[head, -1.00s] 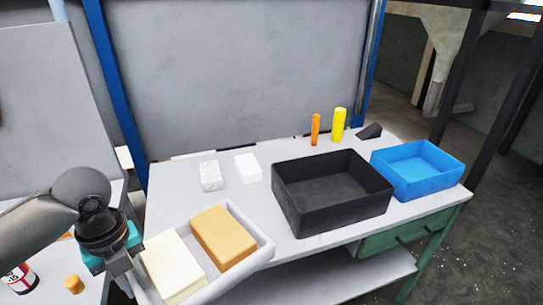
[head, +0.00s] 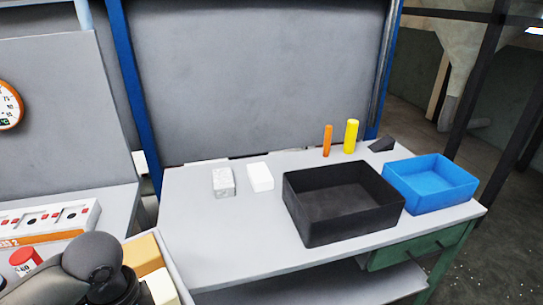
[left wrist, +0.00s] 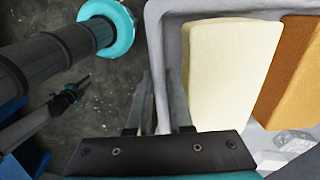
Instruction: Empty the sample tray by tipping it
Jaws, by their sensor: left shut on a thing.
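The pale grey sample tray (head: 182,278) is at the lower left of the head view, partly hidden by my left arm. It holds a tan foam block (head: 143,254) and a cream foam block (head: 162,287). In the left wrist view the cream block (left wrist: 233,75) lies nearest my left gripper (left wrist: 160,105), with the tan block (left wrist: 292,75) beyond it. My left gripper is shut on the tray's side wall (left wrist: 158,60), one finger on each side. The fingers are hidden in the head view.
A black open bin (head: 299,216) and a blue open bin (head: 432,204) stand on the workbench (head: 225,245). A speckled block (head: 223,182), a white block (head: 260,177), an orange cylinder (head: 327,141), a yellow cylinder (head: 350,136) and a dark wedge (head: 382,145) stand behind.

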